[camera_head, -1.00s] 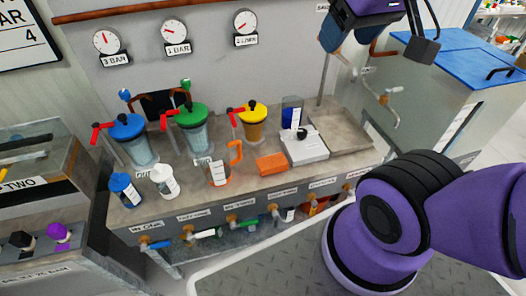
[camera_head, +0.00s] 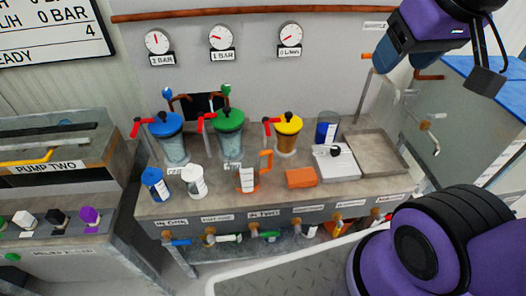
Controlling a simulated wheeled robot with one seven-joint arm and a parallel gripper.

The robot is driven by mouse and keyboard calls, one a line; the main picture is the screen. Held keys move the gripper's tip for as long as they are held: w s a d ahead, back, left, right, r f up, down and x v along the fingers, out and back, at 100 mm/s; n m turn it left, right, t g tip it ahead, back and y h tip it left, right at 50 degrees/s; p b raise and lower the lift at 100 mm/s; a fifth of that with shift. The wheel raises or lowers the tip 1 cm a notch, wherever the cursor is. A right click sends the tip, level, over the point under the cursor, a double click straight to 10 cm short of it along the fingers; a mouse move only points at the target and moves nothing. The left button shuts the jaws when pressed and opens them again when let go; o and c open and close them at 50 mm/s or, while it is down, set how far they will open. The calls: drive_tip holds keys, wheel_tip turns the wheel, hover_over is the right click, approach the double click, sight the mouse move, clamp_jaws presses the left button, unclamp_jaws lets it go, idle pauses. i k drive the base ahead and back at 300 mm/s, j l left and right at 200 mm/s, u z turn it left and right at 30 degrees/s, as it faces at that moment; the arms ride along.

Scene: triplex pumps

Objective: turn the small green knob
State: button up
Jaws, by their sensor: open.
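Several green parts show, and I cannot tell for sure which one is the small green knob. A small green cap (camera_head: 225,90) stands on a stem behind the green-lidded jar (camera_head: 230,122). On the left panel, a green knob (camera_head: 3,221) is partly cut off by the picture's left edge, beside a white, a black and a purple knob. A round green button (camera_head: 12,257) sits lower on that panel. My gripper (camera_head: 386,66) is at the upper right, open and empty, in front of the wall and well away from all of these green parts.
A blue-lidded jar (camera_head: 168,127) and a yellow-lidded jar (camera_head: 288,126) stand on the bench with red taps. Small bottles, an orange block (camera_head: 300,178) and a scale (camera_head: 334,162) are in front. Valves line the bench's front. A metal tray (camera_head: 398,166) lies at right.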

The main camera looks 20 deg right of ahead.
sight(226, 88)
drive_tip(key=i+j+z, duration=0.25)
drive_tip(key=j, duration=0.2)
drive_tip(key=j+z, duration=0.2)
drive_tip(key=j, duration=0.25)
drive_tip(key=j+z, duration=0.25)
drive_tip(key=j, duration=0.25)
drive_tip(key=i, duration=0.05)
